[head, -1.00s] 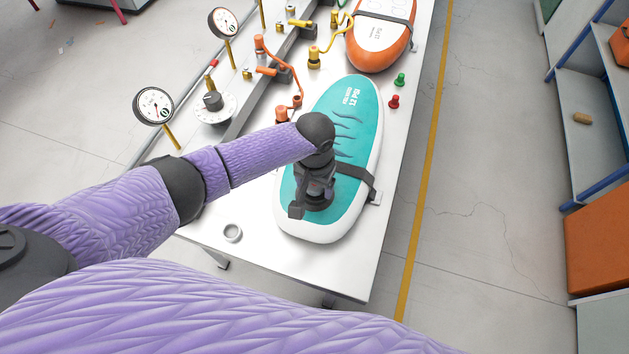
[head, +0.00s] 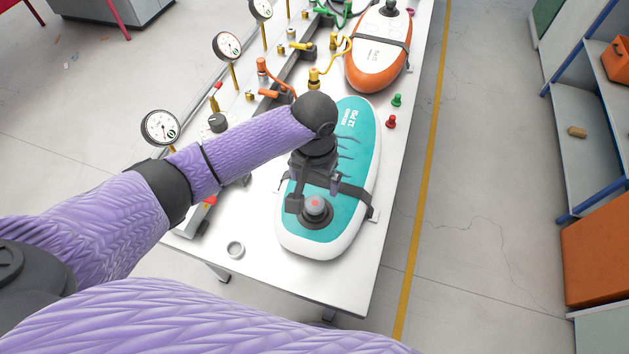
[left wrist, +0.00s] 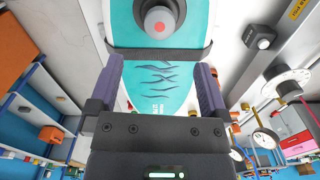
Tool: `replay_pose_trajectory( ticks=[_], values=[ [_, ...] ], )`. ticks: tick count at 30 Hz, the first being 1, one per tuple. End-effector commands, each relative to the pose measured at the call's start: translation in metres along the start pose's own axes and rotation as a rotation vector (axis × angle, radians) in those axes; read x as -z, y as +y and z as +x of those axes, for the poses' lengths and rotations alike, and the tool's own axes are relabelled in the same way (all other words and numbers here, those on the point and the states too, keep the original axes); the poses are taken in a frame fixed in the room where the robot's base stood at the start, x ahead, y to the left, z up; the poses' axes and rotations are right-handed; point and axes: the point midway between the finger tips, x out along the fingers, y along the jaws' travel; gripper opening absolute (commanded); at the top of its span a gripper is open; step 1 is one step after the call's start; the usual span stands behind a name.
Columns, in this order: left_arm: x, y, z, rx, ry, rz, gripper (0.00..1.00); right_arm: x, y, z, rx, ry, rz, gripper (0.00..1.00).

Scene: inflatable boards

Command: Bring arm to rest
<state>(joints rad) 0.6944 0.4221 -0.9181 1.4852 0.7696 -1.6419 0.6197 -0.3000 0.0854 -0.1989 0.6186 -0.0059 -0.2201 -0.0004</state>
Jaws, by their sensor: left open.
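My left gripper (head: 316,192) is open and empty, pointing down above the teal and white inflatable board (head: 358,135). In the left wrist view its two fingers (left wrist: 157,85) stand wide apart with nothing between them. A dark grey round valve (head: 316,212) with a red centre sits on the board's near part, just in front of the gripper in the head view. The valve also shows beyond the fingertips in the left wrist view (left wrist: 159,20). A dark strap crosses the board and is partly hidden by the gripper. My right gripper is not in view.
The white bench (head: 335,284) also holds an orange and white board (head: 376,52), a green peg (head: 397,100), a red peg (head: 391,121) and a small ring (head: 235,248). Several gauges (head: 160,127) line its left side. Shelves (head: 590,130) stand right, beyond clear floor.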

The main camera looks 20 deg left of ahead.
Motion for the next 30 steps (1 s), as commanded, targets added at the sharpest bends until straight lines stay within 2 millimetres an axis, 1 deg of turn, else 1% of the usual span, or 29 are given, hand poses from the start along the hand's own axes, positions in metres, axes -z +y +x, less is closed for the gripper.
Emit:
replay_pose_trajectory(
  ticks=[11,13,14,15,18,20,23,25,30],
  values=[
    [0.0,0.001,0.001,-0.001,0.0,0.001,0.99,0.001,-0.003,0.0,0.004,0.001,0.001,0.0],
    [-0.006,0.008,0.005,-0.02,0.006,0.025,0.99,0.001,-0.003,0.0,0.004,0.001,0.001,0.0],
    [-0.012,0.015,0.008,-0.039,0.012,0.048,0.99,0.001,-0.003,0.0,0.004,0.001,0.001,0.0],
    [-0.022,0.028,0.012,-0.074,0.027,0.084,0.99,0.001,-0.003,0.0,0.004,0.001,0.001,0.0],
    [-0.052,0.055,0.018,-0.166,0.1,0.161,0.99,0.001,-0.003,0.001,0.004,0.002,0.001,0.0],
    [-0.066,0.061,0.017,-0.199,0.149,0.176,0.99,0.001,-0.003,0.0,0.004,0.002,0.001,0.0],
    [-0.087,0.059,0.015,-0.213,0.212,0.169,0.99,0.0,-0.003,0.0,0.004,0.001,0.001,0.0],
    [-0.1,0.053,0.013,-0.204,0.245,0.152,0.99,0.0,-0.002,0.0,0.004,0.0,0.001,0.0],
    [-0.132,0.027,0.007,-0.137,0.295,0.097,0.99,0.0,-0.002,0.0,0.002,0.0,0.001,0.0]
  ],
)
